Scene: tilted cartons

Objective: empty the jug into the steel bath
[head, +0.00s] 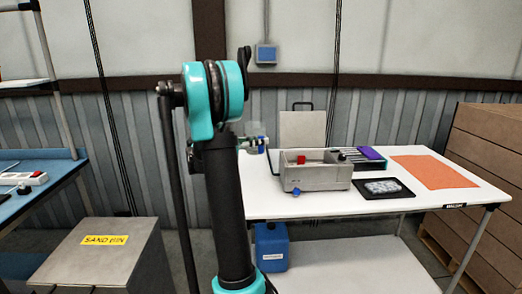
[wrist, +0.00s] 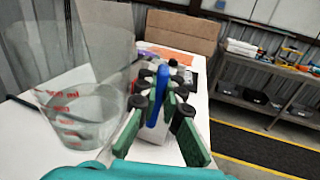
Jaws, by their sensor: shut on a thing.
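The jug (wrist: 85,95) is clear, with red volume marks, and fills the left of the wrist view. A little clear liquid shows low in it, and its rim is out of frame. In the head view it is a faint clear shape (head: 256,128) at the table's left end. My gripper (wrist: 160,90) is shut on a blue upright part beside the jug, which looks like its handle. In the head view my gripper (head: 255,144) is small and partly hidden by my arm. The steel bath (head: 316,179) is a grey open box on the white table, right of my gripper, with a red thing inside.
The white table (head: 440,196) also holds a black tray (head: 384,187), an orange mat (head: 433,171) and a purple item (head: 371,153). A pale board (head: 302,130) stands behind the bath. Brown cartons (head: 490,150) stand at right. A sand bin (head: 100,255) stands at lower left.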

